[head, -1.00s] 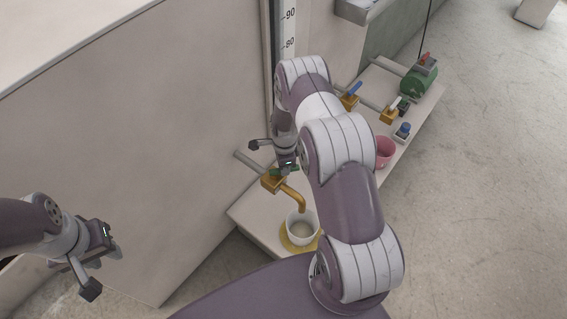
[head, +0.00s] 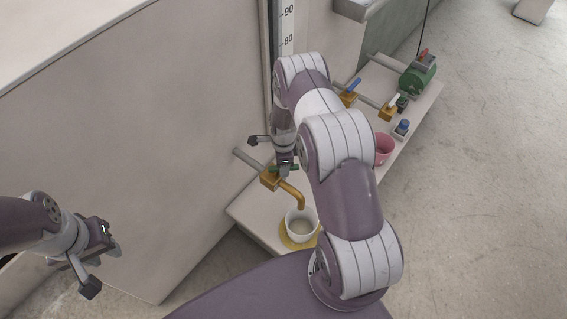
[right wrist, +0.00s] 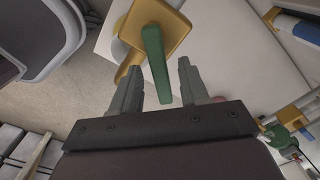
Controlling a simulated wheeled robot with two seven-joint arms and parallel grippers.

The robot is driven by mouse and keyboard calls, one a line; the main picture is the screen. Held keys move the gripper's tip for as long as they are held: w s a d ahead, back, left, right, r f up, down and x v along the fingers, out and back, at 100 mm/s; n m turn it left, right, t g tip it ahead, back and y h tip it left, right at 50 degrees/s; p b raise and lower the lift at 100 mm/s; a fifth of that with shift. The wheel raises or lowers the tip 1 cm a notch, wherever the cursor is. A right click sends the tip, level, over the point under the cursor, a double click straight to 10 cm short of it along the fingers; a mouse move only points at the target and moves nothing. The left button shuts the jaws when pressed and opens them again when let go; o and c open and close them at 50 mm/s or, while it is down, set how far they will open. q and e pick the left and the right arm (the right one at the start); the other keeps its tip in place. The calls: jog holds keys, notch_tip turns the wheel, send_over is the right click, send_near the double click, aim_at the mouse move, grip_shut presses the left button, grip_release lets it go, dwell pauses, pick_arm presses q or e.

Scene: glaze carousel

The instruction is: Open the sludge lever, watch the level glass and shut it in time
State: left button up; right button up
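A brass tap (head: 269,179) with a green lever (head: 284,168) sits on a pipe from the wall; the lever also shows in the right wrist view (right wrist: 155,62). My right gripper (head: 272,152) is open at this lever; in the right wrist view its fingers (right wrist: 160,85) stand either side of the lever's end, with gaps. A white cup (head: 301,224) with pale contents stands under the spout on a yellow disc (head: 298,245). The level glass scale (head: 288,28) shows 80 and 90; its lower part and any liquid level cannot be made out. My left gripper (head: 97,258) is open and empty.
Further along the shelf (head: 425,108) are a blue-levered tap (head: 350,92), a white-levered tap (head: 389,109), a pink cup (head: 384,149), a small blue-topped item (head: 403,127) and a green motor-like unit (head: 416,80) with a red part.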

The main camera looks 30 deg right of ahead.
notch_tip(320, 180, up, 13)
jog(key=p, duration=0.1)
jog(key=shift+f, duration=0.15)
dwell(4.8)
